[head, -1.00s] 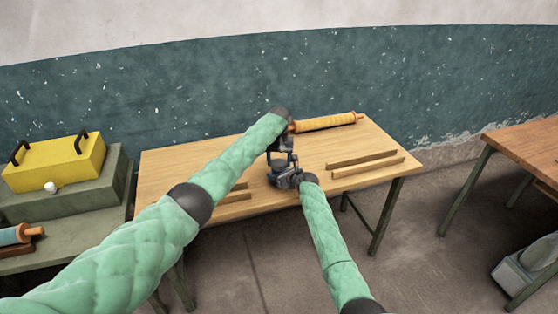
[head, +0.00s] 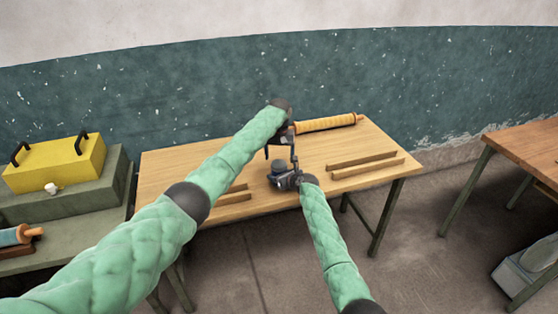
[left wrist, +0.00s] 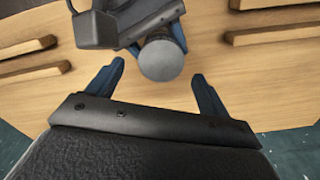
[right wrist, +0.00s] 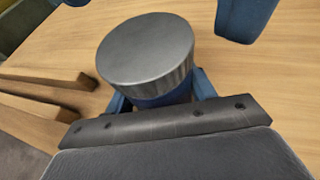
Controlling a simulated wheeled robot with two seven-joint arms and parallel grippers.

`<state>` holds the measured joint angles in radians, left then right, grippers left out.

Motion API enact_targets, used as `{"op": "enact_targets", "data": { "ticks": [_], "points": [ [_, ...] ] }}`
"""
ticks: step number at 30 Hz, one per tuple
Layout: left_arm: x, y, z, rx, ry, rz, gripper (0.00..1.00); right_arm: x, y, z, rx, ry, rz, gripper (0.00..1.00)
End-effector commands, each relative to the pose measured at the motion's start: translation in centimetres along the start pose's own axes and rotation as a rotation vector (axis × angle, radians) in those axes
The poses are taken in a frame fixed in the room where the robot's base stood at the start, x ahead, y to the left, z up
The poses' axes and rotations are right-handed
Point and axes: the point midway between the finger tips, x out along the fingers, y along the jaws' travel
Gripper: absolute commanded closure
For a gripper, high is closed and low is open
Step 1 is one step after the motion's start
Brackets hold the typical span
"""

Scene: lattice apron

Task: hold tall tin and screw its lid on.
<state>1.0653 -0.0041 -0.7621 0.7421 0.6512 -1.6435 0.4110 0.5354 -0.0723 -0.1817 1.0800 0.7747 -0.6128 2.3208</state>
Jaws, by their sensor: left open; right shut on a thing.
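The tall tin has a dark blue body (right wrist: 160,99), mostly hidden under its lid. The grey lid with a ribbed side (right wrist: 147,52) sits level on top of the tin; I cannot tell how tight it is. The lid also shows in the left wrist view (left wrist: 161,60) and the head view (head: 279,163). My right gripper (head: 285,181) is shut on the tin's body and holds it upright. My left gripper (head: 281,150) is open above the lid. In the left wrist view its fingers (left wrist: 158,72) stand apart on either side of the lid, with gaps.
The wooden table (head: 185,172) has pairs of wooden rails (head: 365,164) at right and left. An orange rolling-pin-like roller (head: 325,124) lies at the back. A yellow box (head: 55,163) stands on a green bench at left. Another table (head: 525,150) is at right.

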Motion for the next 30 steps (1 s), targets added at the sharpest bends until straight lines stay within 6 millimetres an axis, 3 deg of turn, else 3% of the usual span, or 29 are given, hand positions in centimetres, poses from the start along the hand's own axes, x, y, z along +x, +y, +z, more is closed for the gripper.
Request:
{"op": "enact_targets", "data": {
  "ticks": [3,10,12,19,30],
  "points": [
    [-0.9,-0.1,0.0,-0.001,0.001,0.000,0.20,0.0,0.0,-0.1,0.000,0.000,0.000,1.00],
    [-0.9,-0.1,0.0,-0.001,0.000,-0.001,0.20,0.0,-0.1,0.0,0.000,0.000,-0.001,1.00],
    [-1.2,-0.1,-0.1,-0.001,0.001,-0.002,0.34,0.0,-0.1,0.0,0.000,0.000,-0.001,1.00],
    [-4.2,-0.2,-0.1,-0.001,0.004,-0.003,0.34,0.0,-0.1,0.0,0.000,0.000,-0.001,1.00],
    [-4.3,-0.1,0.0,-0.001,0.001,-0.002,0.34,0.0,-0.1,0.0,0.000,0.000,-0.001,1.00]
  ]
}}
